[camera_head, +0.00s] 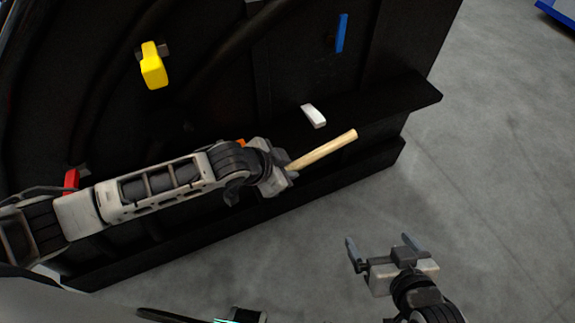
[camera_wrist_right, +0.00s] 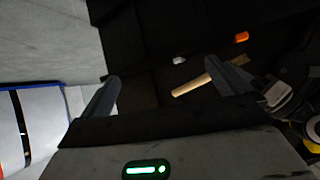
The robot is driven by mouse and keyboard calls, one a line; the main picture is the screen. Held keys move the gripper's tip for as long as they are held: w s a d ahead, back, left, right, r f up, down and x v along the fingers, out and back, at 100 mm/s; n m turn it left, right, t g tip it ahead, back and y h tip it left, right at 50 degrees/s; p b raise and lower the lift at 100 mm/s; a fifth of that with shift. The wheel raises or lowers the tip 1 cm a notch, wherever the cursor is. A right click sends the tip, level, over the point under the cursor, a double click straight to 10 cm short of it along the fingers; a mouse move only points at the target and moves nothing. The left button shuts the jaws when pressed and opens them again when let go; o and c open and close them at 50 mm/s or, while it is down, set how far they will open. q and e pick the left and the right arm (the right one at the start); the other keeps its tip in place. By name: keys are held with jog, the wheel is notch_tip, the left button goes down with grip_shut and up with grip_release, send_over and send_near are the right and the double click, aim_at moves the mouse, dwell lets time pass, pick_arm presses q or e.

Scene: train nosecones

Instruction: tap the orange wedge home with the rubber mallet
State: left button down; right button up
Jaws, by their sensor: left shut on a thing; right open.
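The orange wedge (camera_head: 240,143) shows only as a small patch behind my left wrist at the black panel; it is clearer in the right wrist view (camera_wrist_right: 241,37). My left gripper (camera_head: 284,178) is shut on the mallet, whose pale wooden handle (camera_head: 325,150) sticks out up and to the right. The handle also shows in the right wrist view (camera_wrist_right: 192,85). I cannot make out the mallet's head. My right gripper (camera_head: 382,247) is open and empty, low and to the right, apart from the panel.
The large black panel (camera_head: 225,60) has a ledge along its lower part. It carries a yellow wedge (camera_head: 153,66), a red piece (camera_head: 71,180), a blue piece (camera_head: 342,33) and a white piece (camera_head: 314,116). The grey floor (camera_head: 490,170) at the right is clear.

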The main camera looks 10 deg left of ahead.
pick_arm(q)
jog(key=f, duration=0.1)
jog(key=f+b, duration=0.1)
jog(key=shift+w+a+f, duration=0.25)
jog(key=shift+w+f, duration=0.1)
jog(key=shift+f, duration=0.05)
jog(key=shift+w+a+f+b, duration=0.5)
jog(key=shift+w+f+b, duration=0.3)
jog(key=shift+f, duration=0.1)
pick_arm(e)
jog(key=shift+w+a+f+m, duration=0.1)
jog(key=shift+a+f+m, duration=0.1)
jog(key=shift+a+m, duration=0.15)
pick_arm(q)
jog(key=shift+p, duration=0.35)
pick_arm(e)
jog(key=shift+r, duration=0.3)
